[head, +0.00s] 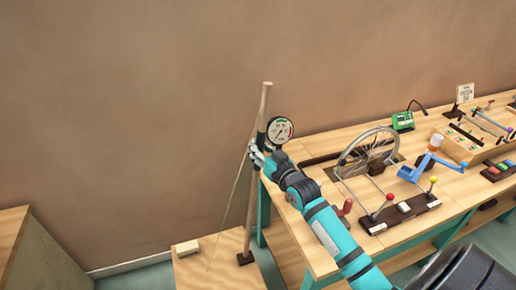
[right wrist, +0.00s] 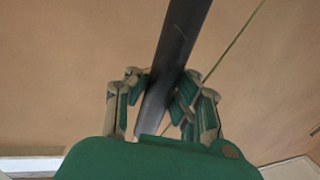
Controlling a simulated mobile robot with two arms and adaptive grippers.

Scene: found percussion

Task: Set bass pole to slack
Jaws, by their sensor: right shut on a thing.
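The bass pole (head: 265,98) is a wooden stick, tilted slightly with its top to the right, its foot on a dark block (head: 246,258) on a low wooden box. A thin string (head: 229,210) runs from the pole down to the box top; it looks straight. A round dial (head: 280,130) sits beside the pole; its reading is too small to tell. My right gripper (head: 257,153) is shut on the pole at its upper-middle part. In the right wrist view the pole (right wrist: 178,50) passes between the fingers (right wrist: 161,100), with the string (right wrist: 232,45) beside it. My left gripper is not in view.
A workbench (head: 310,225) stands right of the pole, its edge close under my right arm. It holds a spoked wheel (head: 372,155), levers with red and yellow knobs (head: 390,197), a blue crank (head: 425,165) and a green box (head: 403,121). The wall area left of the pole is clear.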

